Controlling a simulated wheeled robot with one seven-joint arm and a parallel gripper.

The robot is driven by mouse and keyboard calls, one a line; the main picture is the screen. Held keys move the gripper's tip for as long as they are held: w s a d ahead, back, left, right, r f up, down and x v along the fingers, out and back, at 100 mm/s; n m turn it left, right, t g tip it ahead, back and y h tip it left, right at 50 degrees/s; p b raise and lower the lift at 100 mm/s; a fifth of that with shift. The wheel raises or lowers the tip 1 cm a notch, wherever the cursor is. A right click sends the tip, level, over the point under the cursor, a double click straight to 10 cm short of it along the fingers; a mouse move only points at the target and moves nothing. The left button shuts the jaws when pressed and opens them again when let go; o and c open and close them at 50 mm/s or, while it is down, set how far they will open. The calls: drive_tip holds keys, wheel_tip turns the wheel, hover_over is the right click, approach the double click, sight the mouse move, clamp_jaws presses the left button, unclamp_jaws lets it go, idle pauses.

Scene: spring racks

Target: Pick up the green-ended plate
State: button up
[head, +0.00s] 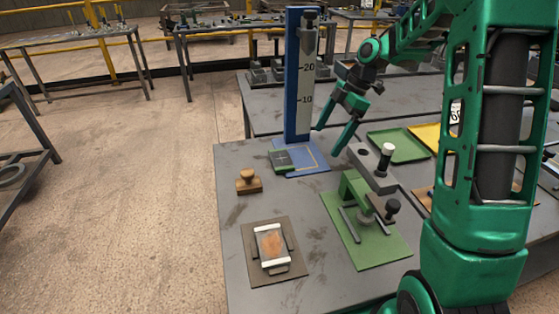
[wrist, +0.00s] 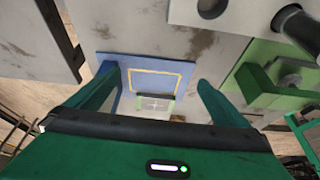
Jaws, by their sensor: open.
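The green-ended plate (head: 281,158) is a small dark plate with a pale cross and a green edge, lying at the left part of the blue base (head: 312,164) of the tall blue scale column. It also shows in the wrist view (wrist: 154,104), between the fingers and partly cut off by my gripper's body. My gripper (head: 328,140) is open and empty, above and to the right of the plate in the head view. Its two fingers (wrist: 155,80) spread wide in the wrist view, with the blue base showing between them.
The blue column (head: 298,80) stands upright behind the plate. A wooden stamp (head: 248,182) and a white-ended plate on a brown board (head: 252,262) lie nearer. A green clamp fixture (head: 385,245) and a grey block with a post (head: 372,172) stand to the right. Green and yellow trays lie beyond.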

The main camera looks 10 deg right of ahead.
approach(282, 158)
wheel_tip(282, 158, down, 2)
drive_tip(key=shift+s+a+f, duration=0.1)
drive_tip(key=shift+a+f, duration=0.05)
drive_tip(key=shift+f, duration=0.05)
drive_tip(key=shift+a+x, duration=0.15)
drive_tip(key=shift+x, duration=1.2)
drive_tip(key=shift+a+x, duration=0.15)
drive_tip(key=shift+x, duration=1.2)
drive_tip(key=shift+r, duration=0.2)
drive_tip(key=c, duration=1.9)
